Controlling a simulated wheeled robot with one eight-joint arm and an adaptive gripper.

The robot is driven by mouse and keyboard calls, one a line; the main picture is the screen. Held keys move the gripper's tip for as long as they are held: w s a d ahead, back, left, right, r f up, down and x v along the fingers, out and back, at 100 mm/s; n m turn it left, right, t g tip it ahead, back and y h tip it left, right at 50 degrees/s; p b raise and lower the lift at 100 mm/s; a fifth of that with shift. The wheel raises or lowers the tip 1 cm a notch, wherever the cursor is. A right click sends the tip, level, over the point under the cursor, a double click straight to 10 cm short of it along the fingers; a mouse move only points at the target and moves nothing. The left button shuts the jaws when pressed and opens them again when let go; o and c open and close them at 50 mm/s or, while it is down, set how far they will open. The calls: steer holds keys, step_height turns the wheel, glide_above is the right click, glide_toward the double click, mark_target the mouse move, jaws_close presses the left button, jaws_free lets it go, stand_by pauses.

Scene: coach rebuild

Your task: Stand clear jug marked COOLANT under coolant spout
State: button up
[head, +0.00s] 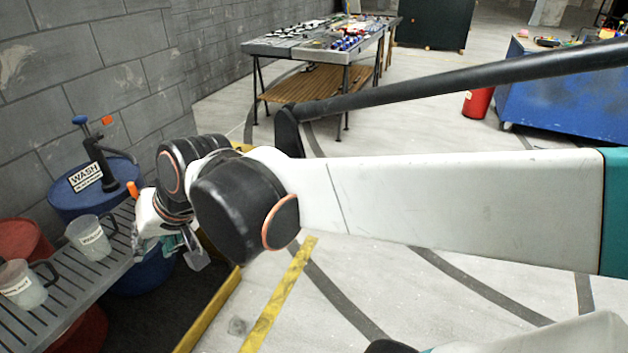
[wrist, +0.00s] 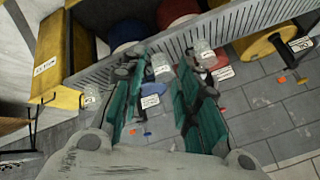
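My gripper (wrist: 158,66) is open, with its two teal fingers apart. In the head view the gripper (head: 172,245) hangs at the right end of the grated shelf. Clear jugs with white labels stand on that shelf: one in the middle (head: 90,238) and one nearer the front (head: 22,285). In the wrist view one clear jug (wrist: 162,69) shows between the fingertips, and another clear jug (wrist: 204,54) is just right of them. I cannot read which jug is marked COOLANT. No spout is readable as coolant; a black pump (head: 100,165) carries a WASH sign.
The WASH pump stands on a blue drum (head: 65,198) by the block wall. A red drum (head: 20,243) is left of it. The grated shelf (head: 122,215) has drums below. A yellow drum (wrist: 262,50) and yellow cabinet (wrist: 72,55) flank the row. Open floor lies to the right.

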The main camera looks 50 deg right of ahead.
steer(key=s+d+f+n+h, duration=0.2)
steer(key=s+d+n, duration=0.2)
steer(key=s, duration=0.5)
steer(key=shift+s+d+f, duration=0.25)
steer(key=shift+s+f, duration=0.05)
steer(key=shift+s, duration=0.05)
stand_by(0.7)
